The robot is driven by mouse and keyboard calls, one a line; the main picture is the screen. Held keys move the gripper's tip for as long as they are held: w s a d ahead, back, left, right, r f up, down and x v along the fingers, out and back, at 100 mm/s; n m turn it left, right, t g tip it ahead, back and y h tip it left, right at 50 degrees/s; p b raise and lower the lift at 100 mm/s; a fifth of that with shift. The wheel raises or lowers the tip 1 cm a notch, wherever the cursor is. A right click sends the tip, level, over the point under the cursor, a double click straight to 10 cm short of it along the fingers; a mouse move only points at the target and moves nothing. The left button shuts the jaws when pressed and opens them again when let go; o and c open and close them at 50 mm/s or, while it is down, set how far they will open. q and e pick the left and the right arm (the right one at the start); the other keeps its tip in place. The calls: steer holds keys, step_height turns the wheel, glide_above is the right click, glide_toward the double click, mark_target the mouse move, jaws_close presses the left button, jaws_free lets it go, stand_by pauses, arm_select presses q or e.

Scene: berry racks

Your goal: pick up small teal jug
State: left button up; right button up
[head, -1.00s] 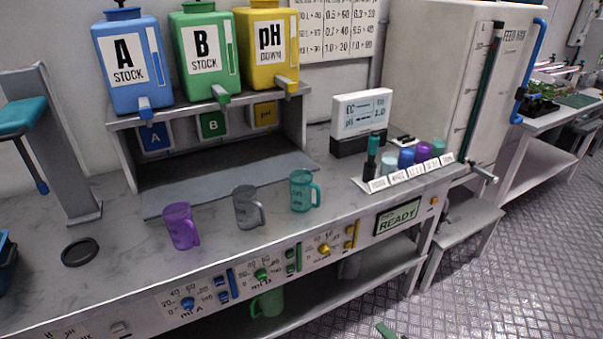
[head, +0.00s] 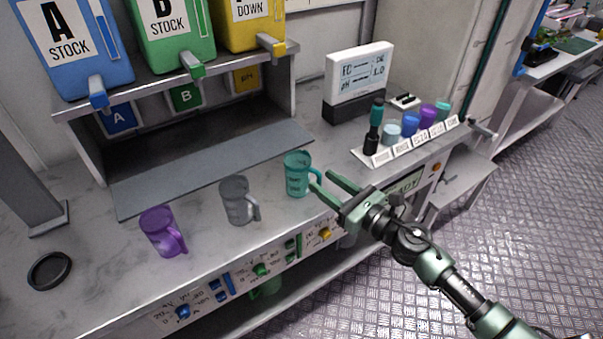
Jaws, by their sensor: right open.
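The small teal jug (head: 296,175) stands upright on the grey bench, to the right of a grey jug (head: 236,200) and a purple jug (head: 161,232). Its handle is on its right side. My right gripper (head: 321,182) comes in from the lower right. It is open, with its two green fingertips close to the jug's handle. I cannot tell whether a finger touches the handle. My left gripper is not in view.
The dispenser shelf (head: 85,108) with blue, green and yellow tanks stands behind the jugs. A white display (head: 358,72) and a labelled rack (head: 378,162) of small coloured cups are to the right. A black ring (head: 50,271) lies at the left.

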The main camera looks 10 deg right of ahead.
mark_target(320, 180)
steer(key=x, duration=0.2)
steer(key=shift+w+a, duration=0.15)
steer(key=shift+w, duration=0.2)
steer(key=shift+w+a, duration=0.15)
steer(key=shift+w, duration=0.05)
jaws_close()
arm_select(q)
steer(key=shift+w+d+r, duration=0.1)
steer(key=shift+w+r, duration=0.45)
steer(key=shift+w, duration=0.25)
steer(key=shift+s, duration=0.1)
